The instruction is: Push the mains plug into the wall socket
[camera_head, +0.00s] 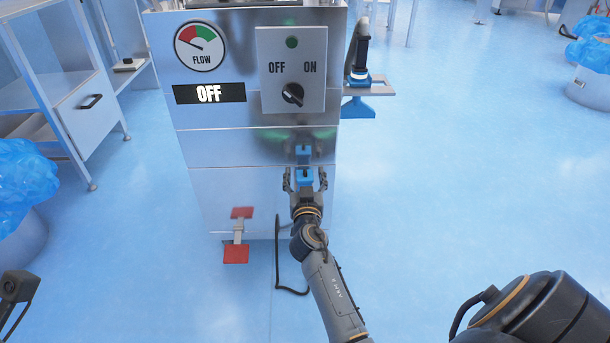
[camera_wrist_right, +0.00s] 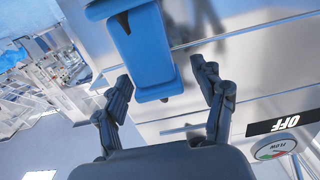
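My right gripper (camera_head: 305,182) is at the front of the steel machine, with its two fingers spread on either side of a small blue block (camera_head: 304,176). Gaps show between the fingers and the block, so the gripper looks open. In the right wrist view a blue piece (camera_wrist_right: 152,60) with a dark notch reaches down between the open fingers (camera_wrist_right: 162,85). I cannot tell for sure whether it is the plug. Another blue patch shows just above it on the shiny panel, perhaps a reflection. No wall socket can be clearly made out. My left gripper's fingers are not in view.
The machine (camera_head: 235,150) bears a flow gauge (camera_head: 201,46), an OFF display (camera_head: 209,93) and a knob (camera_head: 292,94). Red pedals (camera_head: 236,253) sit low in front. A black cable (camera_head: 278,262) hangs to the floor. A side shelf (camera_head: 378,89) holds a blue-headed tool.

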